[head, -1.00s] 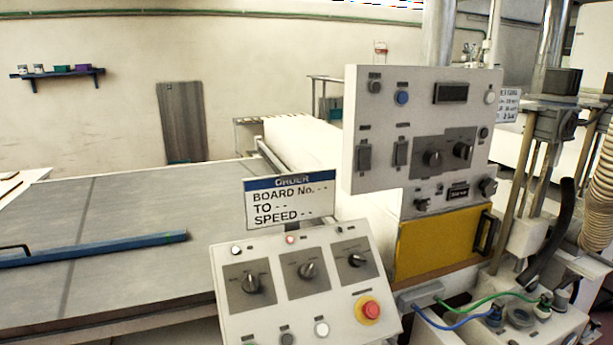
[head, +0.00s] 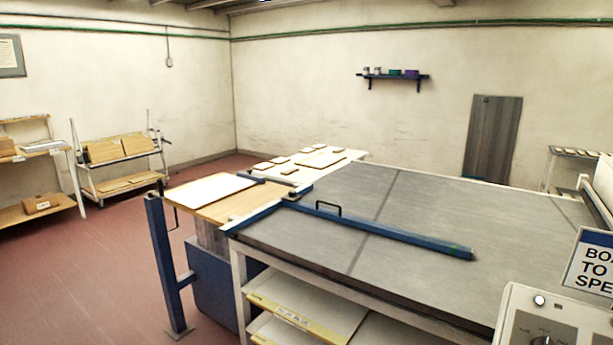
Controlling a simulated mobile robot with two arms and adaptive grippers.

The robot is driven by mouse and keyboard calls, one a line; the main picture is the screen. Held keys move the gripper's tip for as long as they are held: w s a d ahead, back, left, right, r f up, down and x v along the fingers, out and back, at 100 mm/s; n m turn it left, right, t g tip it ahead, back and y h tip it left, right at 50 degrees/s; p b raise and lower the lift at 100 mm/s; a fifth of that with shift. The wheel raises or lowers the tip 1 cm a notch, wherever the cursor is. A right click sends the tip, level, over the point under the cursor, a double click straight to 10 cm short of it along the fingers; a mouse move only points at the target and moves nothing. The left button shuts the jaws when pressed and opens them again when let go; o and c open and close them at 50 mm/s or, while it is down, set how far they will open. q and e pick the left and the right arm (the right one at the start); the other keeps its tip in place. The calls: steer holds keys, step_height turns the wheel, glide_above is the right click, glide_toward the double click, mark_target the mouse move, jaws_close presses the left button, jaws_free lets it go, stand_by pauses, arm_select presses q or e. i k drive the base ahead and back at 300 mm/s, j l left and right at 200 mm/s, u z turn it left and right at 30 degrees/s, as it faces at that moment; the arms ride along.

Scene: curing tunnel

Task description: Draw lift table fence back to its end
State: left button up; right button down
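A long blue bar (head: 400,236) lies across the grey flat table (head: 450,210), with a black loop handle (head: 328,209) near its left end. Its right end, with a small green mark, lies over the middle of the table. At the table's left edge stands a lift table with a blue base (head: 212,285), carrying a wooden board (head: 238,208) with a white sheet on it. A short dark blue bar (head: 272,179) sits at the back edge of that board. I cannot tell for sure which bar is the lift table fence. Neither gripper shows.
A blue post (head: 160,265) stands on the floor left of the lift table. A table with several small boards (head: 300,168) is behind it. Racks (head: 120,165) stand at the far left. A control panel (head: 555,318) fills the lower right corner. The red floor (head: 75,265) at left is clear.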

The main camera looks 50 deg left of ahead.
mark_target(262, 180)
steer(key=u, duration=2.1)
steer(key=i+j+z, duration=0.1)
steer(key=z, duration=0.75)
steer(key=i+j+z, duration=0.35)
steer(key=j, duration=0.3)
steer(key=i+j+z, duration=0.2)
steer(key=j, duration=0.15)
steer(key=j+z, duration=0.15)
steer(key=j, duration=0.25)
steer(key=i+j+z, duration=0.2)
steer(key=j, duration=0.2)
steer(key=j+z, duration=0.15)
steer(key=j, duration=0.25)
